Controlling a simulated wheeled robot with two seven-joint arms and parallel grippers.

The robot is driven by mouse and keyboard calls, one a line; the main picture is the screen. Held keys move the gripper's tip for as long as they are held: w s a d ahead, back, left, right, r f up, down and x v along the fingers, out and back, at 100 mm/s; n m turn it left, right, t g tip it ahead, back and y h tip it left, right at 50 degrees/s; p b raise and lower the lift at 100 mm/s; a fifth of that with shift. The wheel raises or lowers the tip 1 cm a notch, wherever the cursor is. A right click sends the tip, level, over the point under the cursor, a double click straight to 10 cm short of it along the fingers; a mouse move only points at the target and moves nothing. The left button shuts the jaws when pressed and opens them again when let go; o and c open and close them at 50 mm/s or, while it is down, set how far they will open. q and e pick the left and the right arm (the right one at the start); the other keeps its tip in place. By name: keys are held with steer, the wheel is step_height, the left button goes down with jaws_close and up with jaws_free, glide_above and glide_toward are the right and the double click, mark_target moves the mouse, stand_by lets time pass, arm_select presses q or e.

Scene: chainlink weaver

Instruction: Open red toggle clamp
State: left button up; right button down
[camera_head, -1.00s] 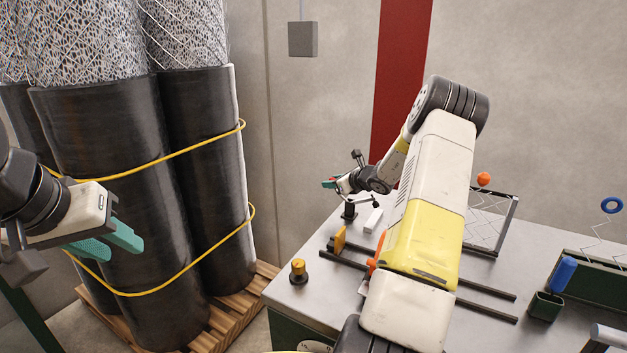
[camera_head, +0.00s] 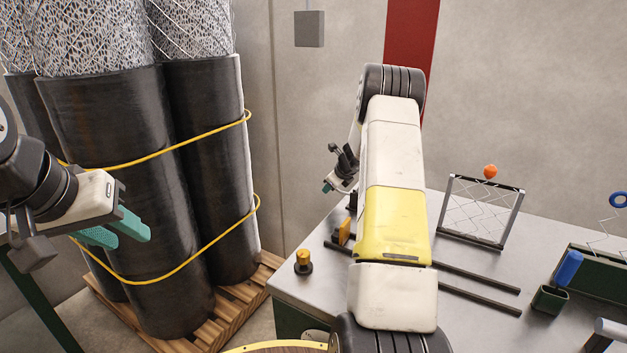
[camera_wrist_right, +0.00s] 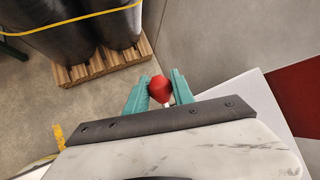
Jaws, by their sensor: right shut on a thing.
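The red ball knob (camera_wrist_right: 160,89) of the toggle clamp shows in the right wrist view, with a short pale stem below it. My right gripper (camera_wrist_right: 160,78) has its teal fingers on both sides of the knob and is shut on it. In the head view my right gripper (camera_head: 328,187) is small and dark, beyond the table's left back side. My right arm covers much of that area, so the clamp's body is mostly hidden. My left gripper (camera_head: 133,241) is open and empty at the left, in front of the black rolls.
Tall black-wrapped mesh rolls (camera_head: 110,170) stand on a wooden pallet (camera_head: 225,315) at left. The table (camera_head: 480,325) holds a yellow-topped button (camera_head: 303,262), a yellow block (camera_head: 342,232), dark rails (camera_head: 480,280), a mesh frame (camera_head: 480,210) with an orange ball (camera_head: 490,171), and a blue handle (camera_head: 569,267).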

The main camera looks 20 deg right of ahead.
steer(key=shift+f, duration=0.6)
steer(key=c, duration=1.1)
jaws_free()
steer(key=v, duration=0.7)
steer(key=shift+s+r, duration=0.2)
steer(key=shift+r, duration=0.1)
steer(key=shift+r, duration=0.1)
